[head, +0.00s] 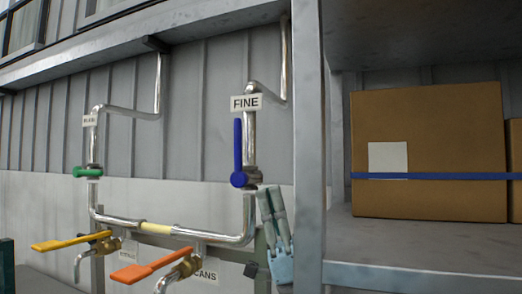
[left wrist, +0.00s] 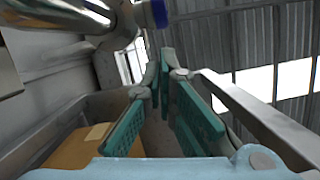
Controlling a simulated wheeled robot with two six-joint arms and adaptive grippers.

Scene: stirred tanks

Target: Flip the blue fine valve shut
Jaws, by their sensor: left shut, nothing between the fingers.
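The blue fine valve (head: 238,148) sits on the right vertical pipe, just under the FINE label (head: 246,102). Its lever points straight up, in line with the pipe, above a round blue hub. My left gripper (head: 267,192) points upward just right of and slightly below the hub, with its fingers together and empty. A gap to the lever shows. In the left wrist view, a small blue part of the valve (left wrist: 158,12) shows at the top, beyond the closed fingertips (left wrist: 160,68). The rest of the lever is out of that view. My right gripper is not in view.
A grey shelf post (head: 309,150) stands close right of my left gripper, with a cardboard box (head: 430,120) on the shelf behind. A green valve (head: 88,172) is on the left pipe. Yellow (head: 62,243) and orange (head: 140,267) levers stick out below.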

